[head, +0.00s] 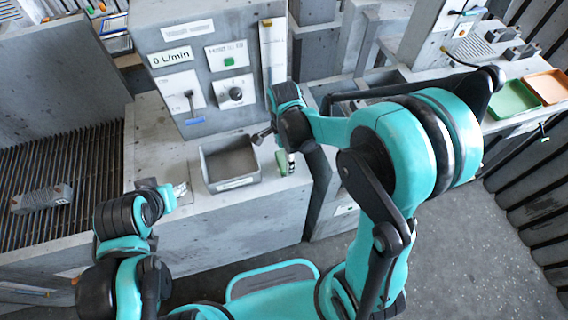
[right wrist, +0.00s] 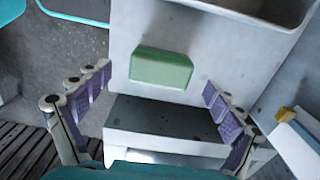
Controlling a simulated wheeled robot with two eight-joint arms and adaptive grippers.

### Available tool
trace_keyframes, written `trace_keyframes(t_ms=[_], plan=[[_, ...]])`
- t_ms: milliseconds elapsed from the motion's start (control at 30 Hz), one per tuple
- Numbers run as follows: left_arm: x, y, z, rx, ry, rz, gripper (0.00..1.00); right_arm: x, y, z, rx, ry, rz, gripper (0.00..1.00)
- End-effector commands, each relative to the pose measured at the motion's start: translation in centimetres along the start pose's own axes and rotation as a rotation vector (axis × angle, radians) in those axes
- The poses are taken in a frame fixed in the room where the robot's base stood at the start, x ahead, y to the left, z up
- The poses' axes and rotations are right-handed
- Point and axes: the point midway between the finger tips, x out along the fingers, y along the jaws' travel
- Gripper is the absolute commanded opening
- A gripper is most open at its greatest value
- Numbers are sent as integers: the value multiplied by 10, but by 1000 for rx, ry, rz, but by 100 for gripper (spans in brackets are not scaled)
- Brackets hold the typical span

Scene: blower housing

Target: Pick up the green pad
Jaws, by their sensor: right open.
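The green pad (right wrist: 160,68) is a small block with rounded edges. In the right wrist view it lies on a grey concrete surface, between and beyond my fingers. In the head view it shows as a green piece (head: 283,165) at the right edge of the counter, beside the grey bin. My right gripper (head: 276,147) is just above it. Its fingers are spread wide and empty in the right wrist view (right wrist: 158,88), with clear space on both sides of the pad. My left gripper (head: 177,192) is at the counter's left part, small and partly hidden by its arm.
A grey open bin (head: 230,164) stands left of the pad. Behind it is a panel (head: 212,60) with a "0 L/min" display. A green tray (head: 512,99) and an orange tray (head: 548,86) lie far right. A grey block (head: 42,198) rests on the left grating.

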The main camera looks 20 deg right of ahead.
Motion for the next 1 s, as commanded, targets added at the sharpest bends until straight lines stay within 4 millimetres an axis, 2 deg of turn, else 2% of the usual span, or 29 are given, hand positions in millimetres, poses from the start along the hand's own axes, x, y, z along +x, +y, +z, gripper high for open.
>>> trace_keyframes(t_ms=[33,200,467,667,700,767,800,1000], plan=[[6,0,4,0,0,0,40,12,-2,-1,0,0,0,93],[10,0,7,0,0,0,40,30,-2,-1,-1,0,-1,93],[9,0,7,0,0,0,40,30,-1,-1,-1,0,-1,93],[9,0,7,0,0,0,40,30,-1,-1,-1,0,-1,40],[9,0,7,0,0,0,40,30,-1,-1,-1,0,-1,37],[9,0,7,0,0,0,40,30,-1,-1,-1,0,-1,37],[9,0,7,0,0,0,40,30,-1,-1,-1,0,-1,32],[9,0,6,0,0,0,40,29,-1,-1,-1,0,-1,32]])
